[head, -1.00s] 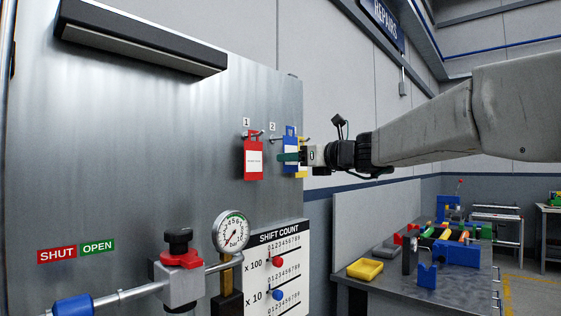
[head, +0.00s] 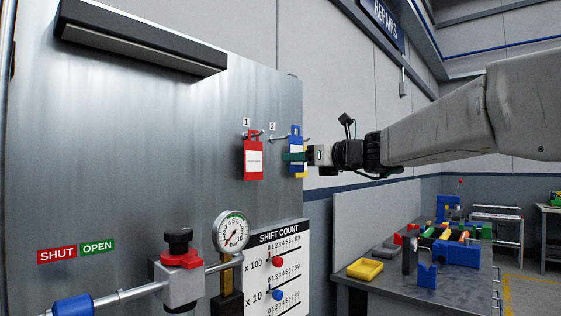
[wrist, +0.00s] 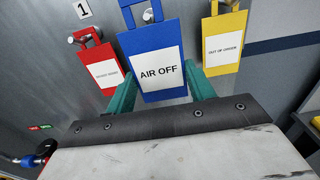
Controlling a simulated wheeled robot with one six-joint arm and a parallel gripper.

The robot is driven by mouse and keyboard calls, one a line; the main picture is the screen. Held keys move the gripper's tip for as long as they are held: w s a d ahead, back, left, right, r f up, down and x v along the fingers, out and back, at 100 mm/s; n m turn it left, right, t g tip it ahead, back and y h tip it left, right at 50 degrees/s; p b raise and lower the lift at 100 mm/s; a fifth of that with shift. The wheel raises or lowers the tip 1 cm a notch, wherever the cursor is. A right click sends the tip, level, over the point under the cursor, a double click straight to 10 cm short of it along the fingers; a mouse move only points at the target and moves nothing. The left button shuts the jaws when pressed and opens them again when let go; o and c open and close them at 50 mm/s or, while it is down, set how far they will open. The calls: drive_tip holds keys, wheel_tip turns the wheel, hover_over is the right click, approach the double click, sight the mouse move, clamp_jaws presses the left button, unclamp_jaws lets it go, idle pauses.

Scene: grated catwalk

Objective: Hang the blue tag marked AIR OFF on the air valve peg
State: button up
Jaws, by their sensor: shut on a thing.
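The blue tag (head: 296,150) has a white label reading AIR OFF, clear in the wrist view (wrist: 158,72). My gripper (head: 307,157) is shut on its lower part, with a green finger at each side in the wrist view (wrist: 158,92). The tag hangs upright at the end of peg 2 (head: 277,137). A round peg tip shows through its loop in the wrist view (wrist: 148,15); I cannot tell whether the loop is still around it. The air valve (head: 180,270), black and red on a pipe, is low on the panel; I cannot make out a peg there.
A red tag (head: 253,158) hangs on peg 1, left of the blue tag. A yellow tag (wrist: 222,42) hangs close on the right, mostly hidden in the head view. A pressure gauge (head: 231,232) and a shift count board (head: 290,240) are below. The panel's middle is clear.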

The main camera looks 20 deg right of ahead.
drive_tip(key=shift+v, duration=1.35)
